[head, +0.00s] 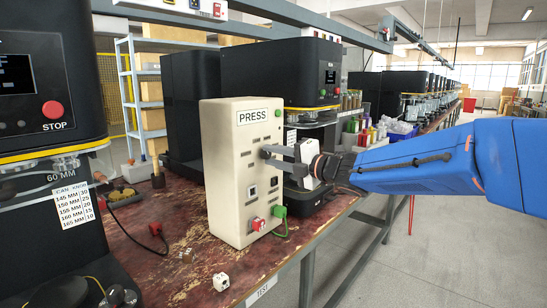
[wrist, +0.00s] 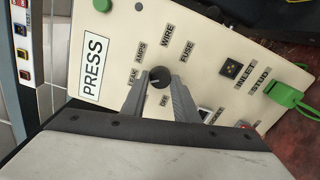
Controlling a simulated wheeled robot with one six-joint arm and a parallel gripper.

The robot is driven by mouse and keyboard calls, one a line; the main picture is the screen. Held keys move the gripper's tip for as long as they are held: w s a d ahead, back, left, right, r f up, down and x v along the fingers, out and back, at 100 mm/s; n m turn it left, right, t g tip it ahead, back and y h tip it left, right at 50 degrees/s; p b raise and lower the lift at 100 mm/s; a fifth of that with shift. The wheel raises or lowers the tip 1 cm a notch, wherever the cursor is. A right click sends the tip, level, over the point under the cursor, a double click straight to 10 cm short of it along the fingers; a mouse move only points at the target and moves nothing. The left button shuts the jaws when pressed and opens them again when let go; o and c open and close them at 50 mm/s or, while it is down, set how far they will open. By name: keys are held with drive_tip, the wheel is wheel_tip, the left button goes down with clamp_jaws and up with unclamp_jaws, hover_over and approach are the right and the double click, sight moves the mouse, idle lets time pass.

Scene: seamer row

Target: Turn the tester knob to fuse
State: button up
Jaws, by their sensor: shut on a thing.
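The tester (head: 240,185) is a cream upright box marked PRESS, standing on the worn red bench. Its dark round knob (wrist: 159,77) shows in the wrist view, ringed by the labels OFF, LEAK, AMPS, WIRE and FUSE. The FUSE label (wrist: 187,53) is at the knob's upper right in that view. My gripper (wrist: 160,84) is shut on the knob, one grey finger on each side. In the head view my gripper (head: 272,155) reaches the tester's face from the right and hides the knob. I cannot tell which label the knob points to.
A small white cube (head: 221,282) lies on the bench's front edge. Black seamer machines (head: 280,75) stand behind. The aisle at right is clear.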

drive_tip(key=m, duration=0.4)
drive_tip(key=shift+m, duration=0.3)
drive_tip(key=m, duration=0.3)
drive_tip(key=shift+m, duration=0.3)
drive_tip(key=m, duration=0.4)
drive_tip(key=shift+m, duration=0.3)
drive_tip(key=m, duration=0.3)
drive_tip(key=shift+m, duration=0.3)
drive_tip(key=m, duration=1)
drive_tip(key=shift+w+d+f+m, duration=0.1)
drive_tip(key=shift+m, duration=2.4)
drive_tip(key=o, duration=1.1)
drive_tip(key=shift+c, duration=0.2)
